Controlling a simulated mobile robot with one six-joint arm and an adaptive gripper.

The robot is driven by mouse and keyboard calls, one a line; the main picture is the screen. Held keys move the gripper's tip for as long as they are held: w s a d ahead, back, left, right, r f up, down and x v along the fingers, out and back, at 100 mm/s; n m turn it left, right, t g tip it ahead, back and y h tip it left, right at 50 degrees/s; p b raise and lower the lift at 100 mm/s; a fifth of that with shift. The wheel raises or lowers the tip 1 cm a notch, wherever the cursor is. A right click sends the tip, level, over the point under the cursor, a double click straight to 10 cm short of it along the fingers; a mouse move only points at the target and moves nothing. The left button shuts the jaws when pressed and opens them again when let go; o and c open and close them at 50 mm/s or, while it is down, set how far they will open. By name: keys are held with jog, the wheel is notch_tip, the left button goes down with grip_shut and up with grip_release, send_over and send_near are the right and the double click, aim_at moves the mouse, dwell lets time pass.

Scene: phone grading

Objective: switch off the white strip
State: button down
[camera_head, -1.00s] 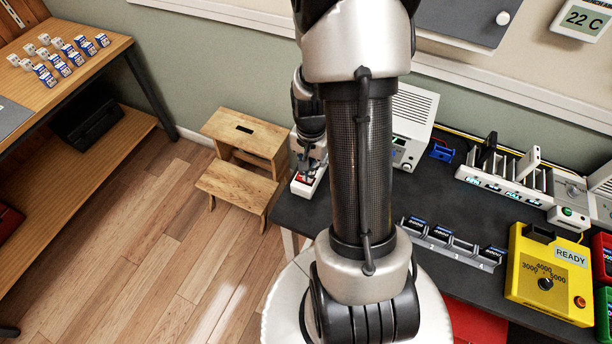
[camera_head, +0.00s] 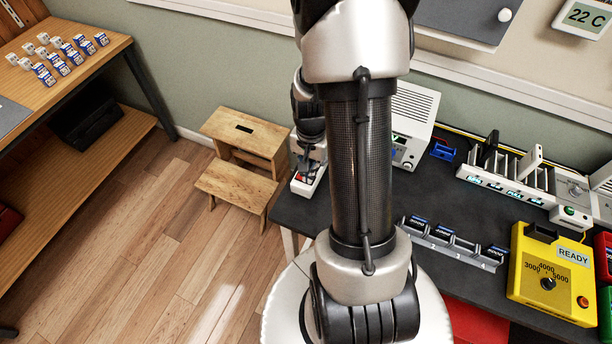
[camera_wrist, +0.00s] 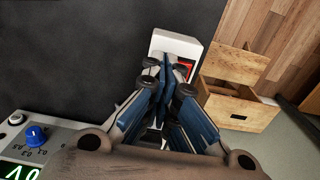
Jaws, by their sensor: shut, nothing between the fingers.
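The white strip (camera_head: 308,184) lies at the left end of the dark table, with a red switch (camera_head: 298,177) on it. In the wrist view the strip (camera_wrist: 172,42) is partly covered by my gripper, and a bit of the red switch (camera_wrist: 181,69) shows beside the fingers. My gripper (camera_wrist: 163,66) is shut and empty, its tips over the strip close to the switch. I cannot tell whether the tips touch it. In the head view my gripper (camera_head: 306,163) is small and partly hidden by my arm.
A white device with a screen (camera_head: 412,115) stands behind my arm, right of the strip. A wooden step stool (camera_head: 240,150) stands on the floor to the left. A phone rack (camera_head: 452,243), a yellow READY box (camera_head: 552,275) and a slotted holder (camera_head: 505,175) are further right on the table.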

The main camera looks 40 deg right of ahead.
jog(key=shift+f+b, duration=0.35)
jog(key=shift+f, duration=0.2)
jog(key=shift+r+p, duration=2.9)
jog(key=shift+r, duration=0.65)
